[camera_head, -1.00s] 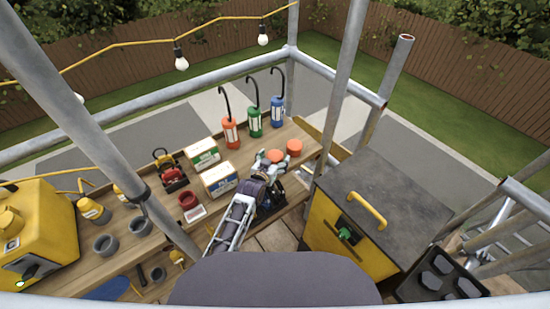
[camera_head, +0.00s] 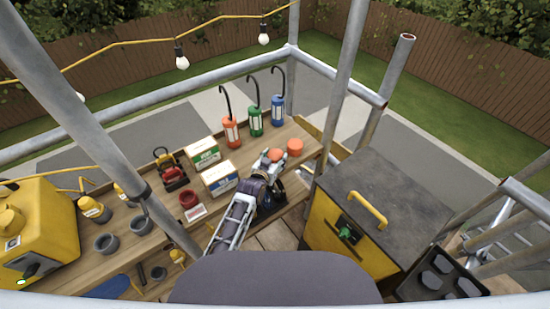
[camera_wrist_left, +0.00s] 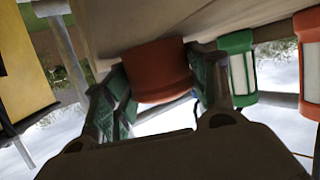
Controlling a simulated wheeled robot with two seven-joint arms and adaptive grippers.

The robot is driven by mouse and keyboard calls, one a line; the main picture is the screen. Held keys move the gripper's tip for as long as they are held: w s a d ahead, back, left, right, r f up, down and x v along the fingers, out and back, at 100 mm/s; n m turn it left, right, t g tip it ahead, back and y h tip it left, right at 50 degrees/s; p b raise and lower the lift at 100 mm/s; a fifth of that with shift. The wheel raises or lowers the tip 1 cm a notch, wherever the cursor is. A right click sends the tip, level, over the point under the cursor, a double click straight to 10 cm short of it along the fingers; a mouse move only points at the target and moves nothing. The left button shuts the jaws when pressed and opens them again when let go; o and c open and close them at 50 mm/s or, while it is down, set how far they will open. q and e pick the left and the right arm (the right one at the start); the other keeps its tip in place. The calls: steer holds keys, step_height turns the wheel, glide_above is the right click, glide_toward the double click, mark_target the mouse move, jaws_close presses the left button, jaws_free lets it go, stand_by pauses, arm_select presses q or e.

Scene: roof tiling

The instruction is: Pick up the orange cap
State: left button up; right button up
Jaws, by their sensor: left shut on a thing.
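My left gripper (camera_head: 272,158) is at the right part of the wooden bench and is shut on an orange cap (camera_head: 276,154). In the left wrist view, the held orange cap (camera_wrist_left: 158,72) sits between the two green-padded fingers of my left gripper (camera_wrist_left: 160,88). A second orange cap (camera_head: 295,146) stands on the bench just right of the gripper, apart from it. I cannot clearly tell whether the held cap still touches the bench. My right gripper is not in view.
Red (camera_head: 231,132), green (camera_head: 255,121) and blue (camera_head: 277,111) hooked lamps stand behind the gripper. Two boxes, green-marked (camera_head: 204,153) and blue-marked (camera_head: 220,178), stand to its left. A yellow cabinet (camera_head: 385,195) is to the right; scaffold poles surround the bench.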

mark_target(274, 156)
arm_select(q)
steer(key=shift+r, duration=0.1)
steer(key=shift+r, duration=4.9)
